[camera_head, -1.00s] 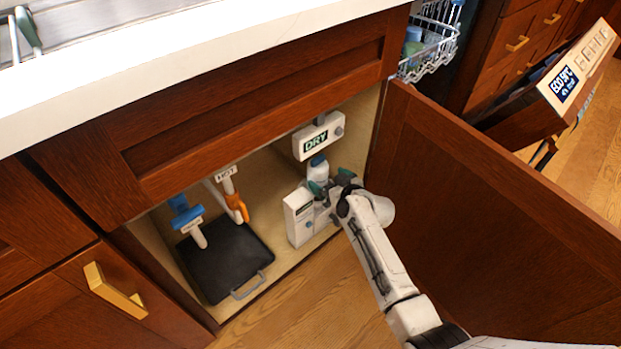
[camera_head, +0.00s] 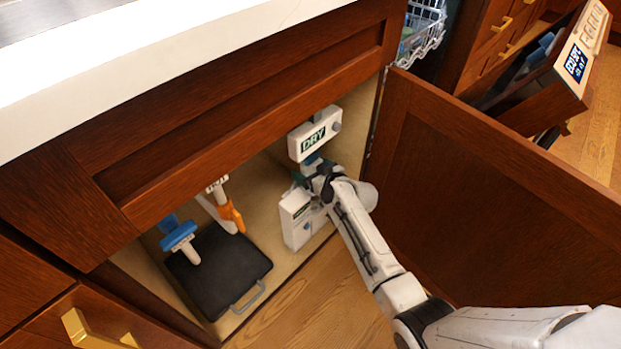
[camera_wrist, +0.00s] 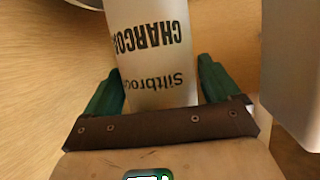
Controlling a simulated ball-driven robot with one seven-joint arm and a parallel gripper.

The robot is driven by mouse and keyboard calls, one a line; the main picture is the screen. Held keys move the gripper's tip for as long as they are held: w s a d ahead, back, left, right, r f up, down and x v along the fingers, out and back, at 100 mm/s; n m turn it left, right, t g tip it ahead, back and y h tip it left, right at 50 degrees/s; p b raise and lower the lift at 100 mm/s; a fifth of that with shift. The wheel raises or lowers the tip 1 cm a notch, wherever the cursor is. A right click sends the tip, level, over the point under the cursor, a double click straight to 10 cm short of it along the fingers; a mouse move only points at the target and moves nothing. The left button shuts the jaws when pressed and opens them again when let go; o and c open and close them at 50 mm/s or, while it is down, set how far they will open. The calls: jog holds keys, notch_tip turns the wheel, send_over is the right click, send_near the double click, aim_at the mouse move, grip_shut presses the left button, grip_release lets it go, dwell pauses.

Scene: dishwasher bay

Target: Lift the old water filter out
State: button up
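My gripper (camera_head: 313,172) is inside the cabinet at the filter. Its green fingers (camera_wrist: 160,85) stand on either side of the cylinder, very close, with a thin gap visible at the right finger. Whether the filter is still joined to the unit above is hidden.
A white box (camera_head: 295,217) stands beside my gripper. A black tray (camera_head: 222,268) with a grey handle lies left on the cabinet floor. The open cabinet door (camera_head: 480,185) bounds the right.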

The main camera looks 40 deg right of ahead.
jog(key=shift+r, duration=0.1)
jog(key=c, duration=1.2)
